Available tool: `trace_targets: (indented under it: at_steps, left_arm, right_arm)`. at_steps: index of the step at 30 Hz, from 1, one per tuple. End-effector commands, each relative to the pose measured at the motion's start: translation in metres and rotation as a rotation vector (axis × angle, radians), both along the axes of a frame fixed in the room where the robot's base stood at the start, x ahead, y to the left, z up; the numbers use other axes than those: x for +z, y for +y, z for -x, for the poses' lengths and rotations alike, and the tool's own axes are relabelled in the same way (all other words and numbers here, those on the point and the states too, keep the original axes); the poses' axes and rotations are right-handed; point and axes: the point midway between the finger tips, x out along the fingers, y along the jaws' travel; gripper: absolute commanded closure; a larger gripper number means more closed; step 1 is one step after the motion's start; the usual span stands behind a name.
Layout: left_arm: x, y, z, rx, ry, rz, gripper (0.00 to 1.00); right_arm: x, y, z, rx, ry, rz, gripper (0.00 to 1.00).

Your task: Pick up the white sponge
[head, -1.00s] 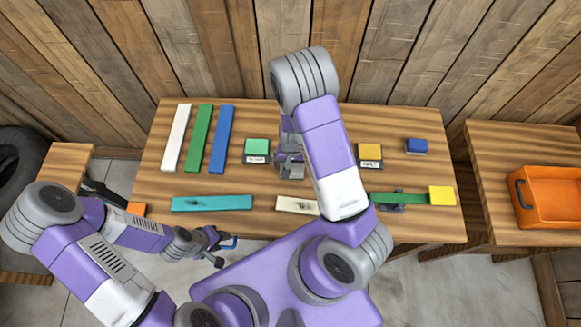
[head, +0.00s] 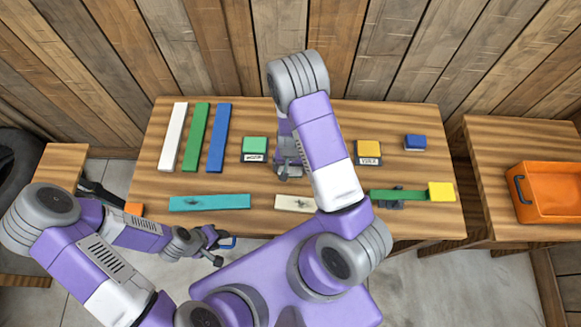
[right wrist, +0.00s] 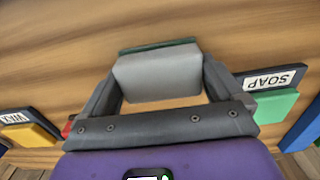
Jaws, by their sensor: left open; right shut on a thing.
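The white sponge (right wrist: 157,76) shows in the right wrist view as a pale grey-white block. My right gripper (right wrist: 160,85) is shut on it, with one finger on each side. A dark green edge (right wrist: 158,46) lies just beyond the block; I cannot tell whether the sponge touches it. In the head view my right gripper (head: 290,170) is over the middle of the table, and my arm hides most of the sponge. My left gripper (head: 222,246) is open and empty, off the table's front edge.
The wooden table (head: 330,235) holds a green sponge (head: 255,144) by a SOAP label, a yellow one (head: 368,148) by a WAX label and a blue one (head: 415,142). Long strips lie left and in front. An orange crate (head: 555,205) stands on the right table.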

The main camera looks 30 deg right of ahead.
Motion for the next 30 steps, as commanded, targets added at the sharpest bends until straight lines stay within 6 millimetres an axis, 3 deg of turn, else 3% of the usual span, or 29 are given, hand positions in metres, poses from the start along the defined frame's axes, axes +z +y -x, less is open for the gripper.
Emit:
trace_targets:
  at_steps: [5, 12, 18, 29, 30]
  left_arm:
    - [0.003, 0.000, 0.000, 0.000, 0.000, 0.000, 0.57]
    - [0.012, 0.000, 0.000, 0.000, 0.000, 0.000, 0.57]
    - [0.018, 0.000, 0.000, 0.000, 0.000, 0.000, 0.57]
    - [0.019, 0.000, 0.000, 0.000, 0.000, 0.000, 0.57]
    - [0.019, 0.000, 0.000, 0.000, 0.000, 0.000, 0.57]
  right_arm:
    - [0.014, 0.000, -0.001, 0.002, -0.003, 0.001, 0.35]
    - [0.063, 0.001, -0.002, 0.003, -0.006, 0.000, 0.35]
    - [0.093, 0.000, -0.001, 0.002, -0.002, 0.000, 0.35]
    - [0.100, 0.000, 0.000, -0.001, 0.000, 0.000, 0.35]
    - [0.100, 0.000, 0.000, -0.001, 0.000, 0.000, 0.09]
